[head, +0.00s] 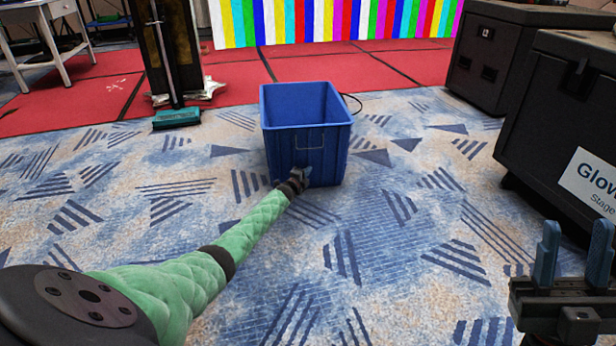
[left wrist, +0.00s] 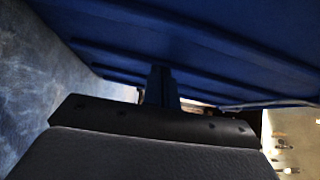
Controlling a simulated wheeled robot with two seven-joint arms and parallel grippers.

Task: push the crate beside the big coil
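The blue crate (head: 308,150) stands upright and open-topped on the patterned carpet, in front of the red floor. Its ribbed blue wall (left wrist: 220,40) fills the top of the left wrist view. My left gripper (head: 303,175) is at the lower front of the crate, seemingly against it. Its fingers (left wrist: 161,86) are together with nothing visible between them. My right gripper (head: 573,260) is open and empty at the lower right, far from the crate. No big coil is clearly visible.
Black cases (head: 560,120) stand at the right. A teal broom head (head: 176,118) lies left of the crate by a dark upright stand (head: 165,45). A white cart (head: 45,40) is at the far left. A striped video wall (head: 340,20) stands behind. Carpet right of the crate is clear.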

